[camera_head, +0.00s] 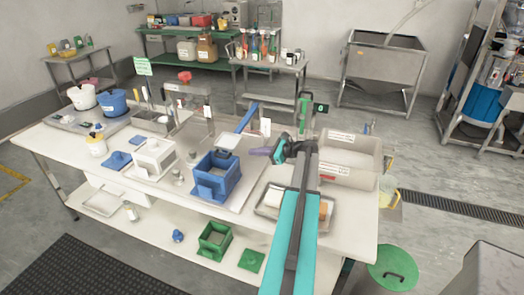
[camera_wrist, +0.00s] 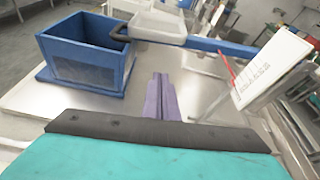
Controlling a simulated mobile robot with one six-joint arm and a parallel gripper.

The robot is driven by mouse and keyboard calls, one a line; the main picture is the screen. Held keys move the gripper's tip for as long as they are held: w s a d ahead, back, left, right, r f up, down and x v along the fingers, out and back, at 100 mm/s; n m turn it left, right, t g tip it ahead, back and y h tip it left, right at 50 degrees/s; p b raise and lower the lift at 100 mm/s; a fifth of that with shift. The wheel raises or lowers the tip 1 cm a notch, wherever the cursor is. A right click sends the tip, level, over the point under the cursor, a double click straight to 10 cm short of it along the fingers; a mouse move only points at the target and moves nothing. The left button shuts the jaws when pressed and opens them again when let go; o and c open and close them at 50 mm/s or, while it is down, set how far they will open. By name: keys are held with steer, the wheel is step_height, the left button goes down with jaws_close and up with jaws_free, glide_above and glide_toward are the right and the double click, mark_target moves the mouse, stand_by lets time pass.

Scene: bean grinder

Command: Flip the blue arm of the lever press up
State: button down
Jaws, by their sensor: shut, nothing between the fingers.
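The blue arm of the lever press (camera_head: 246,117) is a long bar above the table, slanting down toward the front in the head view. In the wrist view the blue arm (camera_wrist: 215,45) crosses the upper part beyond my fingers, with a dark loop at its left end. The blue box (camera_wrist: 83,58) stands upright at the left in the wrist view. The press's base is partly hidden.
A white box (camera_head: 154,158) stands left of the blue box. White bins (camera_head: 350,152) and a metal tray (camera_head: 268,207) lie to the right, near my arm. A white card with red and black marks (camera_wrist: 265,75) stands at the right in the wrist view.

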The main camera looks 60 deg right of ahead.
steer(key=p+x, duration=0.1)
steer(key=x, duration=0.4)
steer(key=shift+w+r+p, duration=0.1)
steer(key=shift+p, duration=0.2)
steer(key=shift+s+a+r+p, duration=0.1)
steer(key=shift+r+p, duration=0.35)
steer(key=shift+r, duration=0.5)
steer(key=shift+s+a+r+p, duration=0.15)
steer(key=shift+r+p, duration=0.3)
steer(key=shift+r, duration=0.55)
